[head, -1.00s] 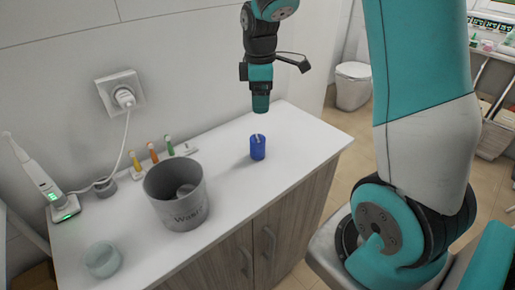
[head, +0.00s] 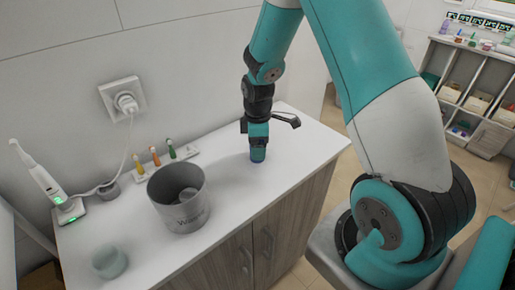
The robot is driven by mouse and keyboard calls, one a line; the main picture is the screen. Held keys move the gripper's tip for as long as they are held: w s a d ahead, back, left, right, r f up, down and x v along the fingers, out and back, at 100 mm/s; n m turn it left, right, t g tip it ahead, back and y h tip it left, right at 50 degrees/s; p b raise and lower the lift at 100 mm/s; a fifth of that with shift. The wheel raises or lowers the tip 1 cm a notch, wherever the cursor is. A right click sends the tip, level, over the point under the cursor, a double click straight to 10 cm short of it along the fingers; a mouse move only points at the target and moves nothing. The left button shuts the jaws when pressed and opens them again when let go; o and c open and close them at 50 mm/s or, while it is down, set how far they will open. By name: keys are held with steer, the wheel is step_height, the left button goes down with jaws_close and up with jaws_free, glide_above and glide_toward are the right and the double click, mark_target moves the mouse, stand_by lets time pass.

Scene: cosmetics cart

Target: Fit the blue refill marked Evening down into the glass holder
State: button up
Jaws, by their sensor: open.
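The blue refill (head: 258,158) stands upright on the white counter, right of the grey cup. Only its lower edge shows, and any marking on it is hidden. My gripper (head: 258,150) points straight down over the refill. It is open, with its fingertips covering most of the refill's height; I cannot tell whether they touch it. The glass holder (head: 108,262), a small pale translucent cup, stands at the counter's front left. It is well away from my gripper.
The white counter (head: 240,198) is clear around the refill. A grey cup (head: 180,212) stands between the refill and the glass holder. A rack with several coloured brush heads (head: 155,157) is at the wall. A charging toothbrush (head: 42,178) and its cable are at the left.

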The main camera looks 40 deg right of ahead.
steer(key=shift+c, duration=0.2)
steer(key=c, duration=1)
steer(key=shift+r, duration=0.1)
